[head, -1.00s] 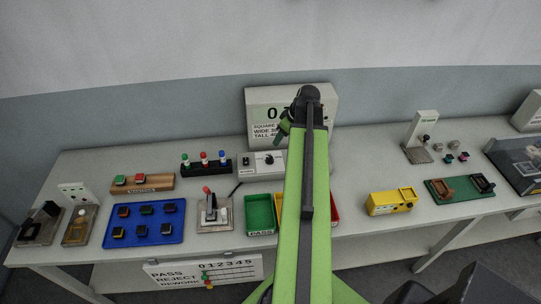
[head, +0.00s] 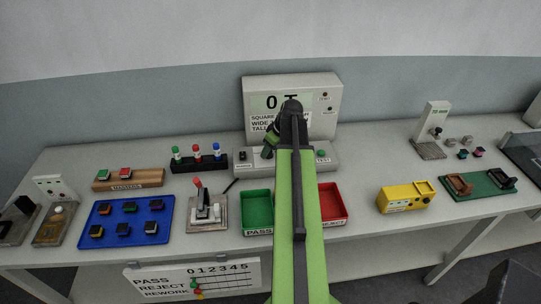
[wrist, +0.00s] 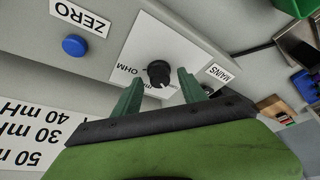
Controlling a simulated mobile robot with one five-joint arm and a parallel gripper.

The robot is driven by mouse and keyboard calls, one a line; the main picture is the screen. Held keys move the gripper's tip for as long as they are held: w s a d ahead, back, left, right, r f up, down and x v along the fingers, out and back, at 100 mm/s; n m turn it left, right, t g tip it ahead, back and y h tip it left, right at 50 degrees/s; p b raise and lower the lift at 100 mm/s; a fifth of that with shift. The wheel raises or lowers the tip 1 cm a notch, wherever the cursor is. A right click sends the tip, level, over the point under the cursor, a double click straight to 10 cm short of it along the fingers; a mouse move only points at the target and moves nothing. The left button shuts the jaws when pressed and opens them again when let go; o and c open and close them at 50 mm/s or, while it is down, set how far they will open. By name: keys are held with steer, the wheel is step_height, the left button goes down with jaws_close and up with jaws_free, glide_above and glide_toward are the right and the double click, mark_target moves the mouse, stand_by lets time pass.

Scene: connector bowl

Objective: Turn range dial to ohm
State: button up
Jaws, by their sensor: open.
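The range dial is a black round knob (wrist: 159,73) on a white plate (wrist: 150,45) marked OHM and mH in the wrist view. Which mark the knob points to is too small to tell. My gripper (wrist: 159,92) is open, with one green finger on each side of the knob's near side. I cannot tell whether the fingers touch it. In the head view my gripper (head: 268,142) is over the grey instrument console (head: 327,160) and hides the dial there.
A blue ZERO button (wrist: 75,46) and a MAINS label (wrist: 218,73) flank the dial plate. The display panel (head: 330,95) rises behind the console. A green PASS tray (head: 257,208) and a red REJECT tray (head: 331,203) lie in front. A rack with coloured caps (head: 197,156) stands left.

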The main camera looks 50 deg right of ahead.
steer(key=shift+c, duration=0.2)
jaws_close()
